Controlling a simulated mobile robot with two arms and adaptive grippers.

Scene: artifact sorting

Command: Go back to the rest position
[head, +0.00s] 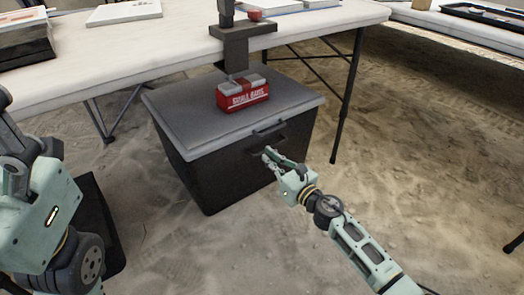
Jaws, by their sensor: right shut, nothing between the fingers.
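My right gripper (269,156) shows in the head view in front of the black bin (207,180), close to the handle on its front. It looks shut, with nothing held. I cannot tell whether it touches the bin. My left arm (45,210) comes in at the left edge; its fingers are not clearly visible. The bin has a grey lid (195,128), which is closed. A red box labelled "SMALL BAGS" (243,101) rests on the lid.
A white table (120,62) stands behind the bin, with a dark clamp-like fixture (243,42) at its front edge. Thin dark table legs (348,100) stand right of the bin. Another table is at the upper right. Sandy ground (430,150) at the right is clear.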

